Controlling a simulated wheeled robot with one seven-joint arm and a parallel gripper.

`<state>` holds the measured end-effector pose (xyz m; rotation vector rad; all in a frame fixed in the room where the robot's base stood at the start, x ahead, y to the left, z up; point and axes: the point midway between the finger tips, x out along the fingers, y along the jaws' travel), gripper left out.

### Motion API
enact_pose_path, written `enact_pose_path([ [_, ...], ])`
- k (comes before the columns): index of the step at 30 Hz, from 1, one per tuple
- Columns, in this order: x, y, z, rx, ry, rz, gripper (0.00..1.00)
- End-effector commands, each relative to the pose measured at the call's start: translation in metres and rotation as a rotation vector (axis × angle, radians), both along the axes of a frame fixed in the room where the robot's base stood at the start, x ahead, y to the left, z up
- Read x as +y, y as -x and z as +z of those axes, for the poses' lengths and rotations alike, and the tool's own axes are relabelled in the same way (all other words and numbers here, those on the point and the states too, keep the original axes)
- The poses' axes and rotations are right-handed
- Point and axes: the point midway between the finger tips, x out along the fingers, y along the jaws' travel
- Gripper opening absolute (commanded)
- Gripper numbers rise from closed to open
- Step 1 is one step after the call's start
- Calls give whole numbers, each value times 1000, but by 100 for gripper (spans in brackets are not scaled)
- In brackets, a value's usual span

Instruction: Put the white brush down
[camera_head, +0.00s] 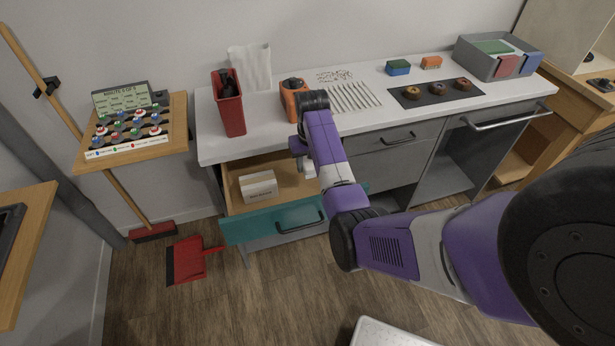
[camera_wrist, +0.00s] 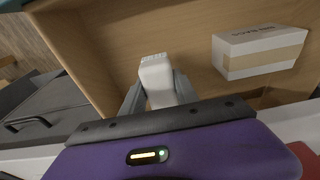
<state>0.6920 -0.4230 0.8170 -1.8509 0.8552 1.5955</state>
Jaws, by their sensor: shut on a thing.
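My gripper (camera_wrist: 158,92) is shut on the white brush (camera_wrist: 157,72), with one grey finger on each side of it. The brush's bristle end points away from the wrist, over the wooden inside of the open drawer (camera_wrist: 120,45). In the head view my gripper (camera_head: 308,168) is above the right part of this drawer, which has a teal front (camera_head: 262,226). I cannot tell whether the brush touches the drawer's floor.
A white box (camera_head: 258,187) with a tan band lies in the drawer, left of my gripper. The counter (camera_head: 215,150) above holds a red bin (camera_head: 229,105), an orange holder (camera_head: 292,100) and a grey tray (camera_head: 490,62). Drawer floor between box and gripper looks clear.

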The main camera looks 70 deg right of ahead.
Motion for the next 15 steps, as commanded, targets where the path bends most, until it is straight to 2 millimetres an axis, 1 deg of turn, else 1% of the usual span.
enact_pose_path([
  [1, 1, 1, -9, 1, -2, 0, 4],
  [3, 0, 0, -17, 1, -2, 0, 4],
  [8, 0, 0, -28, 1, -1, 0, 4],
  [15, 0, 0, -58, 0, 0, 1, 4],
])
